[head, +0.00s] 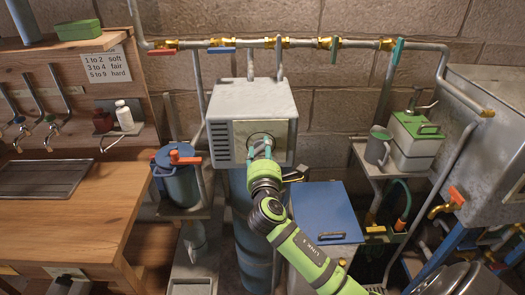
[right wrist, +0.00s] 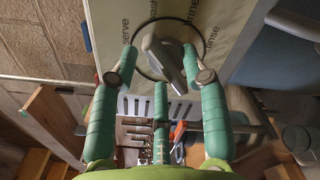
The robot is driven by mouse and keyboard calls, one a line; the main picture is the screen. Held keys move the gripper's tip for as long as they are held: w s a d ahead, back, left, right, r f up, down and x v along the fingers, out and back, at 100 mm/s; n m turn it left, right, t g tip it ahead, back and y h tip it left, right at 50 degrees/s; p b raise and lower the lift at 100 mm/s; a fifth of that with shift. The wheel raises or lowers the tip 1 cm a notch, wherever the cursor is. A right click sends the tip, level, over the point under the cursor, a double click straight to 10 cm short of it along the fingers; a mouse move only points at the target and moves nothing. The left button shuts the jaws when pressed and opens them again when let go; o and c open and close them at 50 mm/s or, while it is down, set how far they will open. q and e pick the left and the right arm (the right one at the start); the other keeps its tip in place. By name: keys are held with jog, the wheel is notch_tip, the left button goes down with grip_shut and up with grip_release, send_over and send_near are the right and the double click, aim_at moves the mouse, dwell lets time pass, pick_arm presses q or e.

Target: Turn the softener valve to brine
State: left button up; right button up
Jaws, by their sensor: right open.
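The softener's valve head is a grey box (head: 250,98) on a blue cylinder (head: 250,215), with a pale dial panel on its front. In the right wrist view the valve knob (right wrist: 163,58) is a grey lever inside a black ring. The panel (right wrist: 118,20) reads "serve" at left and "rinse" at right; a word at the top is partly cut off. The lever lies slanted; which end points is unclear. My right gripper (right wrist: 160,62) is open, its green fingers on either side of the knob; contact cannot be told. In the head view my right gripper (head: 262,150) partly covers the dial. My left gripper is out of view.
A blue-lidded box (head: 327,212) stands right of the cylinder, close under my right arm. A blue pot with an orange handle (head: 178,175) is at left. A pipe with several valves (head: 220,43) runs above. A wooden bench (head: 70,225) fills the left.

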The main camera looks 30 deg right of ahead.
grip_shut()
jog(key=shift+f, duration=0.1)
jog(key=m+b, duration=0.1)
jog(key=m, duration=0.1)
jog(key=m+b, duration=0.1)
jog(key=m, duration=0.2)
jog(key=shift+s+d+f+m, duration=0.1)
jog(key=shift+d+f+m, duration=0.05)
jog(key=shift+m, duration=0.15)
jog(key=m+b, duration=0.1)
jog(key=m, duration=0.4)
jog(key=shift+f, duration=0.1)
jog(key=shift+m+b, duration=0.3)
grip_release()
jog(key=shift+d, duration=0.1)
